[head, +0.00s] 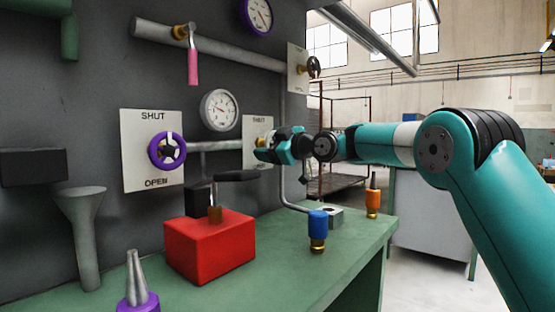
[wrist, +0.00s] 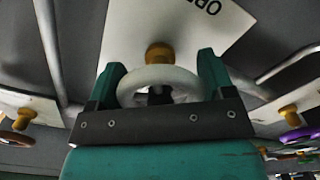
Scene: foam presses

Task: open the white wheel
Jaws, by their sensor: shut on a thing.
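The white wheel (wrist: 160,75) shows in the wrist view as a pale ring on a brass stem, in front of a white plate (wrist: 215,30) with part of the word OPEN upside down. My gripper (wrist: 160,66) has one finger on each side of the wheel's rim and is shut on it. In the head view my gripper (head: 266,148) is at the plate marked SHUT (head: 258,122) and hides the wheel and most of the plate's lower part. The wheel's mark and how far it is turned cannot be seen.
A purple wheel (head: 160,158) on a SHUT/OPEN plate is to the left. A pink lever (head: 193,68) and a dark wheel (head: 314,67) are above. A red block (head: 210,248), blue fitting (head: 318,228) and orange fitting (head: 373,197) stand on the green bench (head: 345,258).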

